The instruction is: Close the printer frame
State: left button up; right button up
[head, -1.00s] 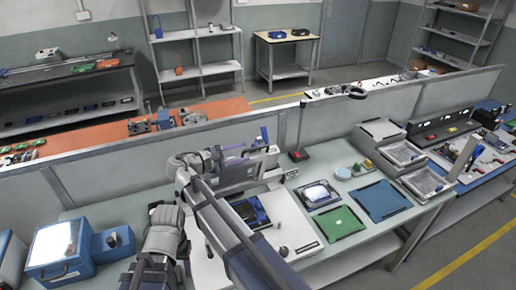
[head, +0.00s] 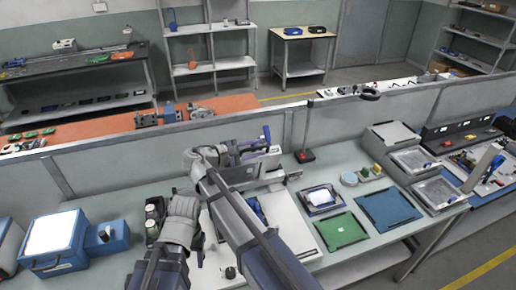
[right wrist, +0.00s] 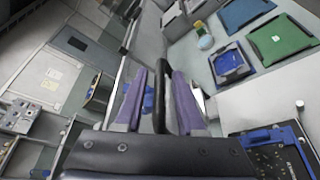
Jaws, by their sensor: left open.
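The white printer (head: 303,232) stands on the bench in front of me, partly hidden by my right arm. Its hinged frame (head: 238,197) stands raised and tilted. My right gripper (head: 262,152) is at the frame's upper edge. The printer's black and blue bed (right wrist: 278,155) shows at lower right there, uncovered. My left gripper (head: 185,203) is at the left of the printer, open and empty; its fingertips are hard to make out.
A blue box (head: 60,242) stands at the left. A green board (head: 341,230), a blue board (head: 388,207) and a small tray (head: 321,200) lie right of the printer. A partition (head: 340,130) runs behind the bench.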

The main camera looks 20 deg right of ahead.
jog(key=shift+d, duration=0.15)
jog(key=shift+c, duration=1.4)
grip_shut()
